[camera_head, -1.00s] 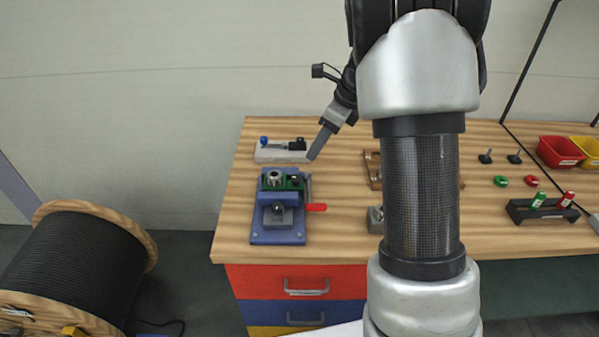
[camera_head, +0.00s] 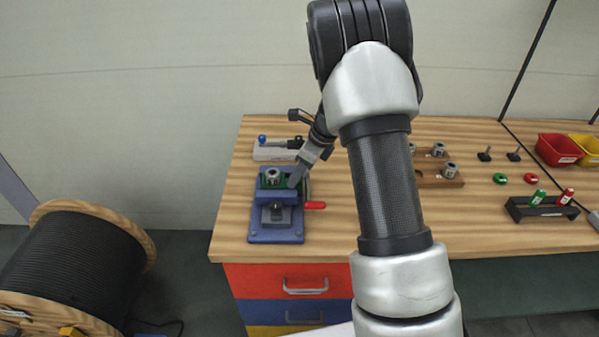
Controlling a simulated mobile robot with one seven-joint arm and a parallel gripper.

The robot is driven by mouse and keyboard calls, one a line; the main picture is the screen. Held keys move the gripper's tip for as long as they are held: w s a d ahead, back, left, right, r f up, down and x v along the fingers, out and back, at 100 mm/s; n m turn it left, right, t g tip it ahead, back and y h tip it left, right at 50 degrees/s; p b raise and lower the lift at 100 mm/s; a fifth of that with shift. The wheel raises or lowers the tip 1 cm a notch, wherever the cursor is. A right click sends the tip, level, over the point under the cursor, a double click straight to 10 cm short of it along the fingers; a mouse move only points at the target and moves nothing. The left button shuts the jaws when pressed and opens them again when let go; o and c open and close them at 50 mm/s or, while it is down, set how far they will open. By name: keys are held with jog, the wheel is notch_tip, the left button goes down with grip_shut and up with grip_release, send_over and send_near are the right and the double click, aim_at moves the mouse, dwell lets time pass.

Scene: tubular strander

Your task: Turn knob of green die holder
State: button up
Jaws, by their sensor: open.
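The green die holder (camera_head: 264,183) sits in the upper part of a blue fixture (camera_head: 260,236) at the left of the workbench. A round metal piece (camera_head: 272,175) stands on the holder. My gripper (camera_head: 293,183) points down and left, with its tip over the right end of the green holder. It is open, and I see it nearly edge-on. The dark knob at that end of the holder is hidden behind the gripper. I cannot tell whether the fingers touch it.
A red-handled lever (camera_head: 314,205) sticks out right of the fixture. A pale fixture with a blue ball knob (camera_head: 262,138) lies behind. A wooden block with metal dies (camera_head: 440,182) is right of my arm. Red and yellow bins stand far right.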

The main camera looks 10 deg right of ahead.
jog(key=c, duration=1)
jog(key=shift+c, duration=0.2)
jog(key=shift+n, duration=0.3)
jog(key=n, duration=0.1)
jog(key=n+g, duration=0.1)
jog(key=n, duration=0.1)
jog(key=shift+w+d+n+y+p, duration=0.15)
jog(key=shift+w+n+y+p, duration=0.15)
jog(key=shift+p, duration=0.1)
jog(key=n+g, duration=0.1)
jog(key=n, duration=0.2)
jog(key=n+g, duration=0.1)
jog(key=n, duration=0.1)
jog(key=shift+w+g+p, duration=0.3)
jog(key=shift+p, duration=0.05)
jog(key=n, duration=0.2)
jog(key=n+g, duration=0.1)
jog(key=n, duration=0.2)
jog(key=shift+w+a+n+g+h, duration=0.2)
jog(key=shift+w+n+g+h, duration=0.1)
jog(key=shift+n+g+h, duration=0.1)
jog(key=n, duration=0.2)
jog(key=n+g+h, duration=0.1)
jog(key=n, duration=0.1)
jog(key=shift+w+a+n, duration=0.15)
jog(key=shift+a+n, duration=0.05)
jog(key=shift+n, duration=0.2)
jog(key=shift+h, duration=0.3)
